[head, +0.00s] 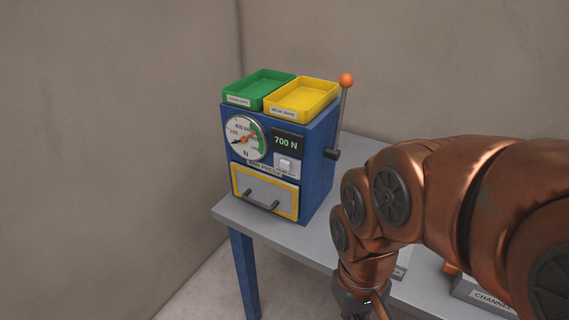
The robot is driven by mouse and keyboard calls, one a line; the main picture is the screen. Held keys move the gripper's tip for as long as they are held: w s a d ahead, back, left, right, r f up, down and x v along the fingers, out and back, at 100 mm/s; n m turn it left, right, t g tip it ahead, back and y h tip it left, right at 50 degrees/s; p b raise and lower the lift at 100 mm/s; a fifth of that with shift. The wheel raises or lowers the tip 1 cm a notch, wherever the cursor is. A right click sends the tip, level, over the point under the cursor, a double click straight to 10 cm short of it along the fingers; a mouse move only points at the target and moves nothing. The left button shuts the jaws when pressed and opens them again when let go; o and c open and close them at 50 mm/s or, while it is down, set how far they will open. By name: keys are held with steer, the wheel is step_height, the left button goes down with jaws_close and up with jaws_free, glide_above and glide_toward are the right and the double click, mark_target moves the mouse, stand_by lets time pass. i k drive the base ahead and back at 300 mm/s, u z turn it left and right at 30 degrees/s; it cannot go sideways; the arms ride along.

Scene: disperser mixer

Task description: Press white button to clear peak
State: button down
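The white button (286,165) is on the front of a blue test press (318,165), below a dark display (287,142) reading 700 N. A round dial gauge (246,138) marked N is left of the display. My gripper (364,306) hangs at the bottom of the head view, below and to the right of the press, well apart from the button. Its fingertips are mostly cut off by the frame edge, so its opening is unclear.
The press stands on a grey table (290,238). A green tray (258,88) and a yellow tray (301,98) sit on top. A lever with an orange knob (346,80) rises at its right side. A drawer with a handle (261,201) is below. A grey box labelled CHANNEL (490,296) is lower right.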

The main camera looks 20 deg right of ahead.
mark_target(283, 165)
steer(key=u, duration=0.45)
steer(key=k, duration=0.6)
steer(key=u, duration=1.55)
